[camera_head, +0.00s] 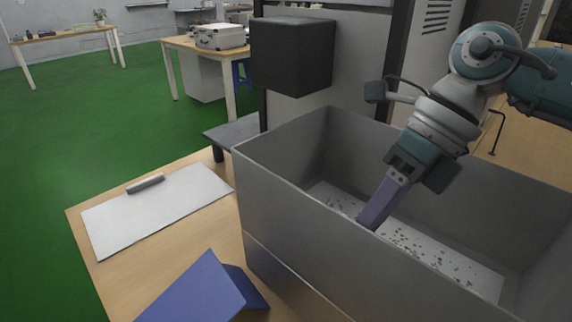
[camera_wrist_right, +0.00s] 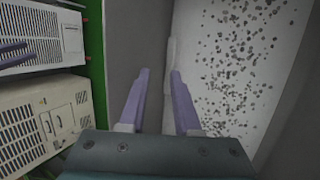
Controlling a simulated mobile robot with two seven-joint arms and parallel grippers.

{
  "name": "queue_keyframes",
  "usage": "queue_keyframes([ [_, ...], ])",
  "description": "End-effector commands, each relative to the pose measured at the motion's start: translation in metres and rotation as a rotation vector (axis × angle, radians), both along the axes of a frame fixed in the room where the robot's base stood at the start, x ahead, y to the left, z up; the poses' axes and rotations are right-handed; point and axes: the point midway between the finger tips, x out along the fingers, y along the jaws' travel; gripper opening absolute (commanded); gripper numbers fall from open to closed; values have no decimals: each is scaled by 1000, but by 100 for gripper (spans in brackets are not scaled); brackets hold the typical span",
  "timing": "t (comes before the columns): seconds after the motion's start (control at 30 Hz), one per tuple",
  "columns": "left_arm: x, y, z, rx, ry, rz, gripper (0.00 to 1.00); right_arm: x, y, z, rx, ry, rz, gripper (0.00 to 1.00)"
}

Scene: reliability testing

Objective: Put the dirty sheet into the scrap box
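The dirty sheet (camera_head: 440,262), pale with many dark specks, lies low inside the grey scrap box (camera_head: 284,212). It also shows in the right wrist view (camera_wrist_right: 245,60), with a pale strip at its left edge. My right gripper (camera_head: 372,212) reaches down into the box above the sheet. In the right wrist view its two purple fingers (camera_wrist_right: 160,85) are apart, with the pale strip showing between and beyond them; I see no grip on it. My left gripper is not in view.
A clean white sheet (camera_head: 158,212) with a grey clip lies on the wooden table left of the box. A blue folded object (camera_head: 200,292) stands at the front. A dark box-shaped unit (camera_head: 290,55) juts out behind the scrap box.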

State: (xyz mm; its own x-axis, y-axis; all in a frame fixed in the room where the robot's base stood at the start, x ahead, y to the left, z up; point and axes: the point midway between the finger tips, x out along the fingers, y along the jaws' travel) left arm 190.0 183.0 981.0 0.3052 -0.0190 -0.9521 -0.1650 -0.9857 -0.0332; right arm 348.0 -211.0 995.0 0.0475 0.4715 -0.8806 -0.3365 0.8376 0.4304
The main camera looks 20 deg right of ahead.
Motion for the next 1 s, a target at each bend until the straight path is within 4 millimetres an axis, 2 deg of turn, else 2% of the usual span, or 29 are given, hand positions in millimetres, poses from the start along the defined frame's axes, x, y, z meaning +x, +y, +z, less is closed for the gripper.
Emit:
queue_keyframes([
  [0.27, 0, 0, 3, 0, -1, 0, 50, 0, -3, 8, -2, -1, -1, 31],
  [0.7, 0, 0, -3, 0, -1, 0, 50, -4, -46, 87, -4, -3, -2, 31],
  [0.83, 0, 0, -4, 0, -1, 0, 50, -5, -54, 102, -2, -1, -1, 31],
  [1.0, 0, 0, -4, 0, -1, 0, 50, -6, -57, 109, 0, -1, 0, 31],
])
